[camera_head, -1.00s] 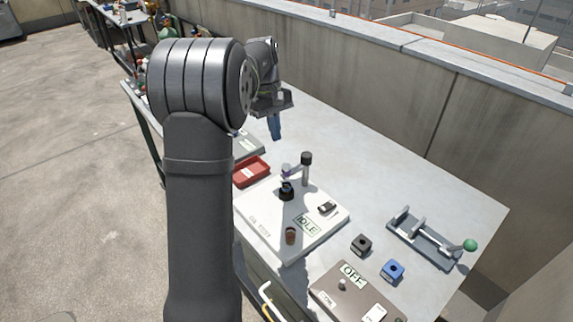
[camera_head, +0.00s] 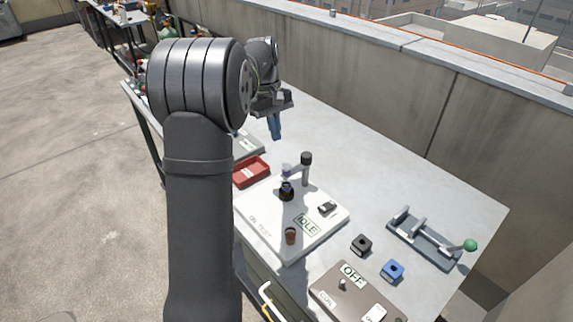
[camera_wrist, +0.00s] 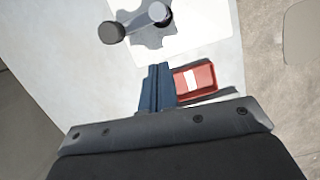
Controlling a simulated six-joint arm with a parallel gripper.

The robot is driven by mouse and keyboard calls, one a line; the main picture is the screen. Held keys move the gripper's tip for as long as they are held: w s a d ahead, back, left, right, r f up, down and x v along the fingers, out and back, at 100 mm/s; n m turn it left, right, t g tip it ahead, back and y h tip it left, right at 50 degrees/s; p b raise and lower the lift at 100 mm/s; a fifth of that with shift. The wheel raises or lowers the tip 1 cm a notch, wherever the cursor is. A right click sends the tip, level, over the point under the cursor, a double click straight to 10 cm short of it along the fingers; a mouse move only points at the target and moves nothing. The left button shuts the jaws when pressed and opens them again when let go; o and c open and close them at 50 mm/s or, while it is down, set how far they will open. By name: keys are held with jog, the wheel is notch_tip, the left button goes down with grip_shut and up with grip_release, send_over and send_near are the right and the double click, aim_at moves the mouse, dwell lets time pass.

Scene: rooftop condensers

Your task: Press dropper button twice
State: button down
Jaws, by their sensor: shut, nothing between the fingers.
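The white oil test board (camera_head: 262,222) lies on the table with an IDLE display (camera_head: 307,225). On it stands a grey post with a black top (camera_head: 306,160). An arm from the post holds a small purple-tinted dropper (camera_head: 286,171) above a black cup (camera_head: 287,192). A small dark block (camera_head: 327,208), possibly a button, sits right of the cup; I cannot tell. My gripper (camera_head: 276,134) is shut and empty, behind the board and above the table. In the wrist view my blue fingers (camera_wrist: 157,78) are together, apart from the post (camera_wrist: 111,32).
A red tray (camera_head: 251,171), also in the wrist view (camera_wrist: 208,80), lies beside the board. A brown cup (camera_head: 291,236) stands on the board. Black (camera_head: 361,245) and blue (camera_head: 392,270) blocks, a green-knobbed fixture (camera_head: 428,243) and a brown OFF panel (camera_head: 330,290) lie toward the right and front.

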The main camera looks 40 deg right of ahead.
jog(key=shift+s, duration=0.1)
notch_tip(320, 180, up, 6)
jog(key=m+t, duration=0.7)
jog(key=t, duration=0.5)
send_over(289, 168)
jog(key=shift+y, duration=0.3)
jog(key=shift+f, duration=0.1)
jog(key=shift+f, duration=4.4)
jog(key=shift+f, duration=0.1)
jog(key=shift+f, duration=0.3)
